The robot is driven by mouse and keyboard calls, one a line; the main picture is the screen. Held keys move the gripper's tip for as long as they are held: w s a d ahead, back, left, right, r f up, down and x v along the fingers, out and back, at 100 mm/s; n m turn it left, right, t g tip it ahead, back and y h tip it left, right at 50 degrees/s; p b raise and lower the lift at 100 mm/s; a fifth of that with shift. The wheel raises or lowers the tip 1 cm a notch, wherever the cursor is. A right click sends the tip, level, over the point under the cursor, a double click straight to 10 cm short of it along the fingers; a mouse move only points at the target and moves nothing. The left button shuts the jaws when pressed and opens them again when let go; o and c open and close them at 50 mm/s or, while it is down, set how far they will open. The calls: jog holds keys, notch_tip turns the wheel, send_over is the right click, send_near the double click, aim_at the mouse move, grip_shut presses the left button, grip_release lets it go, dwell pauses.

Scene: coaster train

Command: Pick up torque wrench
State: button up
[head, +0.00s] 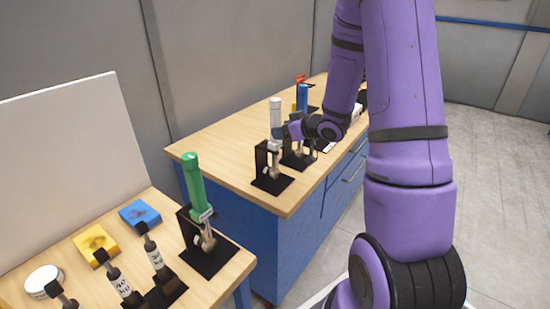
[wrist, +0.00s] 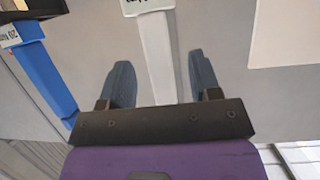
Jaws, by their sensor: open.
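A torque wrench with a white-grey handle (head: 276,118) stands upright in a black stand (head: 270,180) on the far workbench. My gripper (head: 286,132) is beside this handle, partly hidden by it. In the wrist view, the white handle (wrist: 158,40) runs between the two fingers of my open gripper (wrist: 162,75), with a gap on both sides. A blue-handled wrench (head: 302,97) stands behind; its handle also shows at the left of the wrist view (wrist: 45,75). A green-handled wrench (head: 193,183) stands in its own stand on the near bench.
The near bench (head: 235,262) holds a yellow block (head: 96,245), a blue block (head: 140,214), a white round item (head: 44,280) and labelled weights (head: 155,255). A red item (head: 299,79) stands farther back on the far workbench (head: 215,150). A white panel (head: 70,170) stands behind the near bench.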

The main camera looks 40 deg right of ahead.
jog(key=x, duration=0.4)
jog(key=shift+r, duration=0.1)
grip_shut()
jog(key=shift+d, duration=0.1)
dwell(1.2)
